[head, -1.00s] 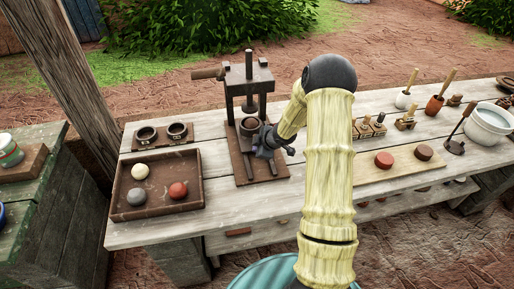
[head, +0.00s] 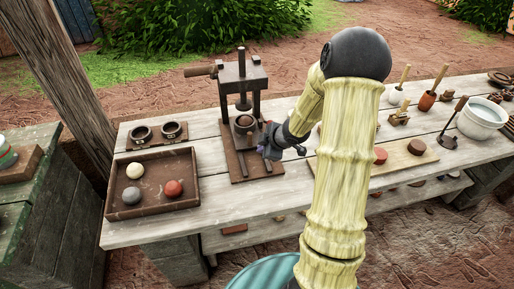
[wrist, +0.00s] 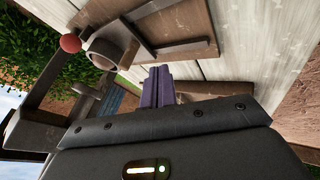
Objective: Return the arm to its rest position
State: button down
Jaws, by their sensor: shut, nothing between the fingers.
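My gripper (head: 268,152) is at the end of my yellow bamboo-like arm, above the table just right of the brown press (head: 241,110). In the wrist view its fingers (wrist: 158,88) are together with nothing between them. The press shows in the wrist view with its ring-shaped cup (wrist: 106,50) and a red knob (wrist: 70,43) to the left of the fingers. I cannot tell whether the gripper touches the press base. My arm hides part of the table behind it.
A brown tray (head: 152,205) holds white, grey and red balls at the left. Two ring moulds (head: 158,133) lie behind it. A wooden post (head: 62,85) stands at left.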

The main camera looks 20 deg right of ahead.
jog(key=shift+s+d+r, duration=0.15)
jog(key=shift+s+r, duration=0.2)
jog(key=shift+r, duration=0.15)
jog(key=shift+w, duration=0.15)
jog(key=s+a+r+m+g+h+p, duration=0.1)
jog(key=s+a+r+m, duration=0.2)
jog(key=s, duration=0.3)
jog(key=s+a+r+m+g+h, duration=0.1)
jog(key=s+a+r+m, duration=0.2)
jog(key=s+m, duration=0.3)
jog(key=s+a+r+m+g+p, duration=0.1)
jog(key=s+a+r+m+g, duration=0.1)
jog(key=s, duration=0.5)
notch_tip(320, 180, up, 3)
jog(key=a+m, duration=0.1)
jog(key=m, duration=0.1)
jog(key=shift+s+a+r+m+h+p, duration=0.15)
jog(key=shift+s+a+m+h+p, duration=0.15)
jog(key=shift+s+a+h, duration=0.1)
jog(key=shift+w, duration=0.1)
